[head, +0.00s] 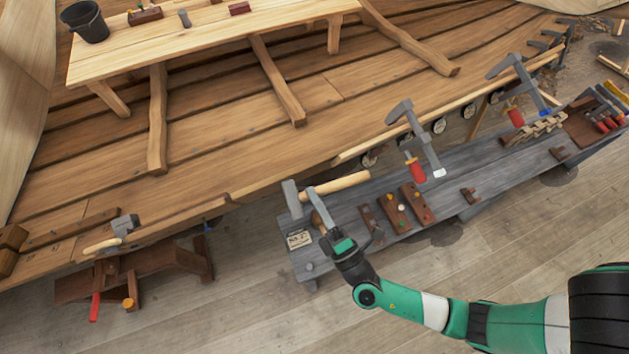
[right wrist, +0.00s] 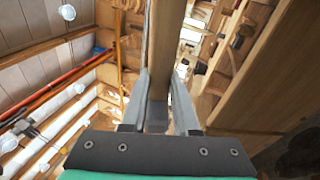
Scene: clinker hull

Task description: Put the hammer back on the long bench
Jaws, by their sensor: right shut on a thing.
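The hammer (head: 343,184), with a grey head and pale wooden handle, shows over the left end of the long grey bench (head: 345,215). My right gripper (head: 314,197) reaches up from the front of the bench and is shut on the hammer's handle near the head. In the right wrist view the wooden handle (right wrist: 165,50) stands between the two grey fingers (right wrist: 157,95). The head view does not show clearly whether the hammer touches the bench top. My left gripper is not in view.
A second hammer-like tool (head: 122,226) lies at left above a brown trestle (head: 150,277). A pale table (head: 215,35) with a dark bucket (head: 84,22) stands in the hull.

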